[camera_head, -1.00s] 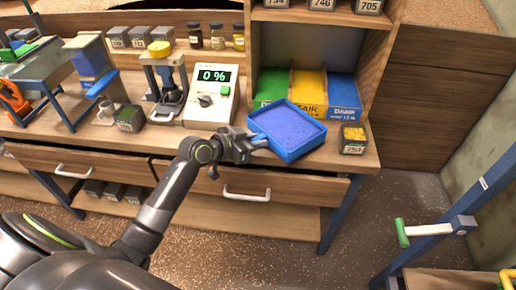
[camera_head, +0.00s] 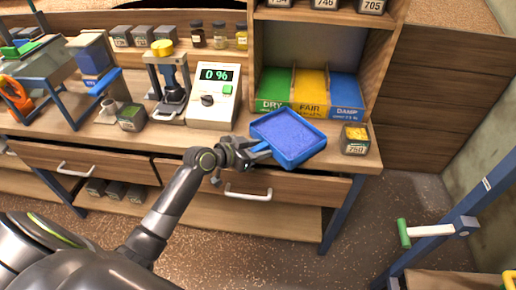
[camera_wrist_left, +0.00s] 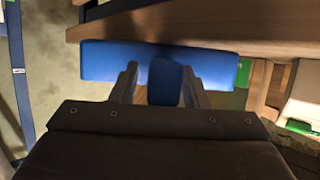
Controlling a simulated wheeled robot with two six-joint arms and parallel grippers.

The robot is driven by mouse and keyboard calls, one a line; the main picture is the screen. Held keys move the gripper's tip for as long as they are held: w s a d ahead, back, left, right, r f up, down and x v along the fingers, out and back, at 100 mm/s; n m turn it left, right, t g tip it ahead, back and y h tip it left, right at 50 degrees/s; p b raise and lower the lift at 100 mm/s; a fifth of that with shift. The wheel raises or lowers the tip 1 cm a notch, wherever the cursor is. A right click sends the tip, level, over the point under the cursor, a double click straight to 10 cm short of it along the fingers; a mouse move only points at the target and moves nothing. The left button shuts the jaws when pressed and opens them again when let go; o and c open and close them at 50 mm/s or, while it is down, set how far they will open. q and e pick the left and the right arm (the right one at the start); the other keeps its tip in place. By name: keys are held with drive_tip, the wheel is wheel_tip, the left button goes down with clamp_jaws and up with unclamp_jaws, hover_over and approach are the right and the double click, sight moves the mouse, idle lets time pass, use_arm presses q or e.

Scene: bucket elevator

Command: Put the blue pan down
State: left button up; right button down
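The blue pan (camera_head: 288,136), a square tray with a blue fill, is at the front right of the bench, before the coloured bins. My left gripper (camera_head: 252,153) is at its left front side, on its handle. In the left wrist view the handle (camera_wrist_left: 165,82) lies between the two fingers (camera_wrist_left: 162,88), with the pan's wall (camera_wrist_left: 215,66) beyond. A narrow gap seems to show beside one finger. I cannot tell whether the pan touches the bench top. My right gripper is not in view.
Behind the pan are green DRY (camera_head: 273,90), yellow FAIR (camera_head: 310,92) and blue DAMP (camera_head: 345,95) bins. A small yellow-filled box (camera_head: 355,139) stands right of it. A meter reading 0 % (camera_head: 213,95) stands left. The bench's front edge is close.

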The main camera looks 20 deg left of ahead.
use_arm(q)
drive_tip(key=shift+r, duration=0.1)
drive_tip(key=shift+s+a, duration=0.15)
drive_tip(key=v, duration=1.1)
drive_tip(key=shift+s+r, duration=0.2)
drive_tip(key=shift+s, duration=0.05)
drive_tip(key=shift+a+f, duration=0.1)
